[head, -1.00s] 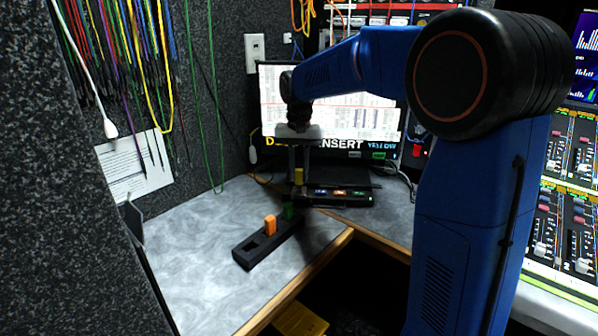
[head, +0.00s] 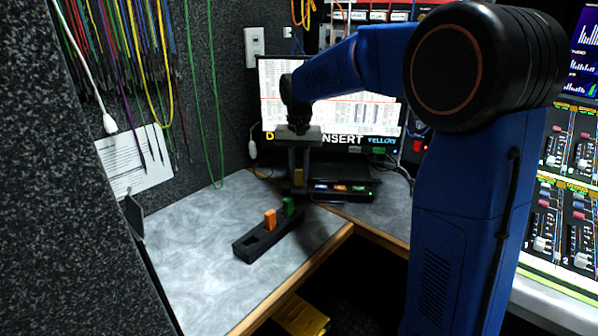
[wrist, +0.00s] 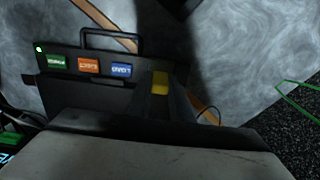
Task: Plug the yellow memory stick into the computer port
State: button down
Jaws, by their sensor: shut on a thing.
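The yellow memory stick (head: 298,175) is held upright between the two fingers of my gripper (head: 299,182). In the wrist view the yellow stick (wrist: 160,83) shows between the dark fingers (wrist: 162,95), beside the blue label. The computer unit (head: 352,196) is a low black box below the monitor, with blue, orange and green labels on its front. My gripper is at the left end of this box. The wrist view shows the box (wrist: 60,92) too. The stick's lower end and the port are hidden, so I cannot tell whether they touch.
A black holder (head: 246,251) on the grey counter (head: 190,250) carries an orange stick (head: 270,219) and a green stick (head: 288,206); one slot is empty. The monitor (head: 335,95) stands behind my gripper. Cables hang along the left wall. The counter's left part is clear.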

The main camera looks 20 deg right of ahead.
aim_at(299, 170)
jog(key=shift+f, duration=0.1)
jog(key=c, duration=1.5)
grip_release()
notch_tip(299, 170, up, 17)
jog(key=shift+r, duration=0.2)
